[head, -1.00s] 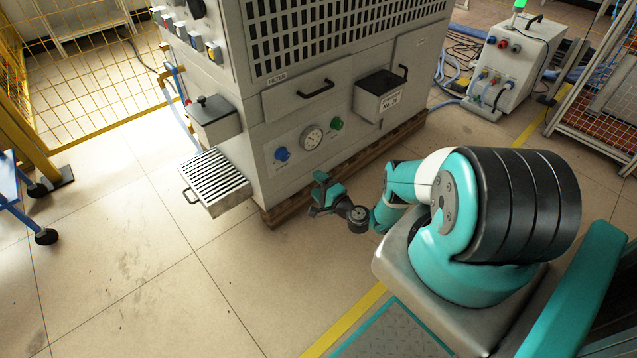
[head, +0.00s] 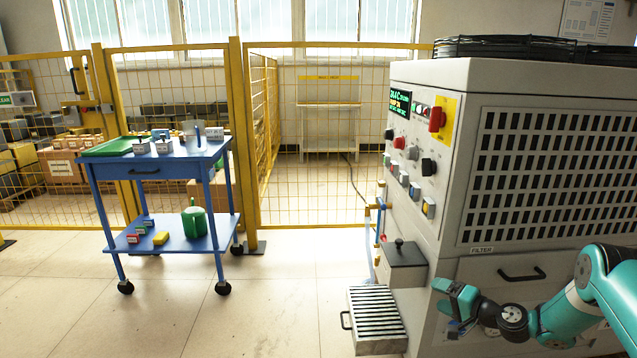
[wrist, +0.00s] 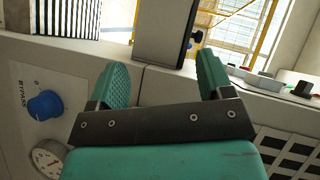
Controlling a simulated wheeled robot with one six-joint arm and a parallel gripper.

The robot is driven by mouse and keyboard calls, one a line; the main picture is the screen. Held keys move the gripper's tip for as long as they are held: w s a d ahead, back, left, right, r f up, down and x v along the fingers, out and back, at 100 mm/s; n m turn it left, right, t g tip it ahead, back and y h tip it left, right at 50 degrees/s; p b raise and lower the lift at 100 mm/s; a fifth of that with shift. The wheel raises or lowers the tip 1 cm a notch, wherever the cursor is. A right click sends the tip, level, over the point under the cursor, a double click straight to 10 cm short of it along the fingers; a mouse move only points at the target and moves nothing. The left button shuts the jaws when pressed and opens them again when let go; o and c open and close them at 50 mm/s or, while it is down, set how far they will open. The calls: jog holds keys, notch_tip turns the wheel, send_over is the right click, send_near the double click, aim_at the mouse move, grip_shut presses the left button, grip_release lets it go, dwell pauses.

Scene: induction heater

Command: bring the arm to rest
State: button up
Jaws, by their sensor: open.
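My gripper (head: 452,311) is at the lower right in the head view, in front of the heater cabinet's lower front and just right of the slatted drawer. In the wrist view my gripper (wrist: 160,88) shows two teal fingers spread apart with nothing between them. My arm reaches in from the right edge of the head view. The heater cabinet (head: 445,220) is a large grey box with a slotted side and a control panel.
A grey box with a black knob (head: 403,265) and a slatted drawer (head: 376,316) stick out from the cabinet near my gripper. A blue trolley (head: 160,165) stands at left before a yellow fence (head: 320,215). The floor between is clear.

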jog(key=s+a+r+n+g+y, duration=0.15)
jog(key=a+r+n+g, duration=0.4)
jog(key=a+r, duration=0.7)
jog(key=s+a+r+n+g+h, duration=0.2)
jog(key=s+a+r+n+g, duration=0.3)
jog(key=s+r, duration=0.6)
jog(key=s+a+r+n+g+h, duration=0.15)
jog(key=s+r, duration=0.25)
jog(key=s, duration=1.1)
jog(key=s+r+n+h, duration=0.2)
jog(key=s+r+h, duration=0.15)
jog(key=s, duration=1.05)
notch_tip(320, 180, up, 21)
jog(key=p, duration=2.1)
jog(key=shift+s+d, duration=0.25)
jog(key=shift+s, duration=0.2)
jog(key=shift+y, duration=0.25)
